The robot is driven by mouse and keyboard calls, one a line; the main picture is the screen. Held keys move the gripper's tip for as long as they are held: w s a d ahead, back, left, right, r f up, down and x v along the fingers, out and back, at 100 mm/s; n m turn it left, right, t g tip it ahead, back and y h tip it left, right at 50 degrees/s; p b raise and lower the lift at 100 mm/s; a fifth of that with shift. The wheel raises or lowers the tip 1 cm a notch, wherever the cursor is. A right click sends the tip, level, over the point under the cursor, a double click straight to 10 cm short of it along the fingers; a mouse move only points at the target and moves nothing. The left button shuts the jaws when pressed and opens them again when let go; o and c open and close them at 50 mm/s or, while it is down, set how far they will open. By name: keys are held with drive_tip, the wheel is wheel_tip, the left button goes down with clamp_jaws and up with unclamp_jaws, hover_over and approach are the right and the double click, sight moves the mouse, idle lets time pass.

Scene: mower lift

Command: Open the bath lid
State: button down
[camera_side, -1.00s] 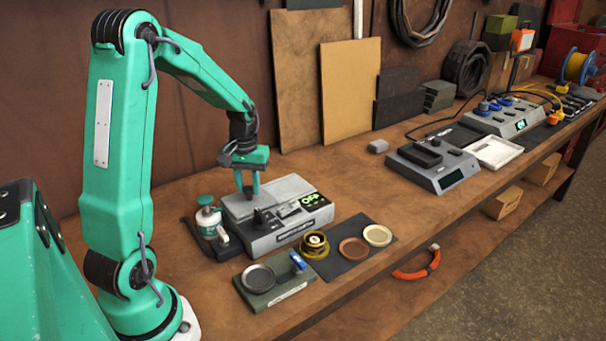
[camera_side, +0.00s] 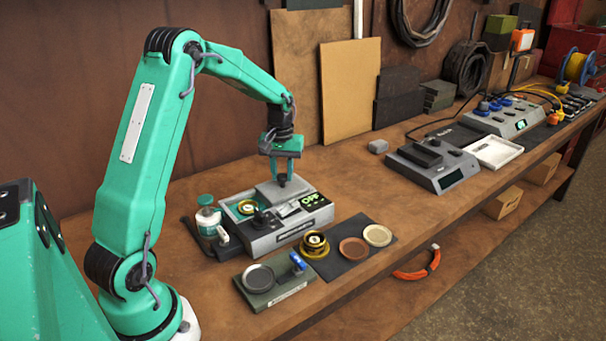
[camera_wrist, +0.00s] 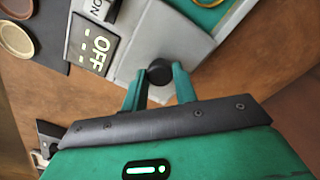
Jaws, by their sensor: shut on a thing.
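The bath (camera_side: 285,234) is a grey box with a green "OFF" panel (camera_side: 311,200) on its right part. Its grey lid (camera_side: 287,191) stands slid toward the right rear, baring a teal interior with a gold ring (camera_side: 247,207) at the left. My gripper (camera_side: 281,182) is over the lid, shut on its dark round knob. In the wrist view the knob (camera_wrist: 159,72) sits between the two green fingers, with the lid (camera_wrist: 172,38) beneath it and a strip of the teal interior (camera_wrist: 207,14) at the top. The lid's far edge is partly hidden by my gripper.
A white and green bottle (camera_side: 207,220) stands close at the bath's left. A green block with a round dish (camera_side: 257,278), a gold part (camera_side: 314,244) and two discs on a dark mat (camera_side: 350,262) lie in front.

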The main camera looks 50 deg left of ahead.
sight(283, 175)
drive_tip(key=shift+w+r, duration=0.1)
drive_tip(key=shift+w, duration=0.1)
drive_tip(key=c, duration=1.1)
unclamp_jaws()
drive_tip(key=shift+r, duration=3.85)
